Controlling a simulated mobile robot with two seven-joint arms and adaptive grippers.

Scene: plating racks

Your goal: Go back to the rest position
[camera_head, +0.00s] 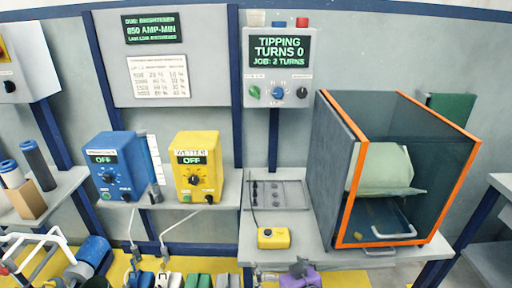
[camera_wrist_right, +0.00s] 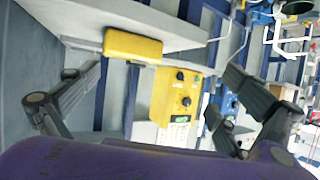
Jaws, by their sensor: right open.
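My right gripper (camera_head: 299,267) shows at the bottom of the head view, in front of the shelf edge, with its purple wrist below it. In the right wrist view (camera_wrist_right: 165,73) its two fingers are spread wide with nothing between them. A small yellow box with a dark button (camera_head: 273,238) lies on the shelf, behind and left of this gripper in the head view. A yellow box (camera_wrist_right: 132,44) also shows beyond the fingers in the right wrist view. I cannot make out my left gripper in either view.
A blue control box (camera_head: 118,165) and a yellow control box (camera_head: 196,167) stand on the middle shelf. An orange-edged tank (camera_head: 336,205) stands at the right, by a grey rack (camera_head: 275,192). White pipework (camera_head: 38,240) is at the lower left. The tipping panel (camera_head: 278,68) hangs above.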

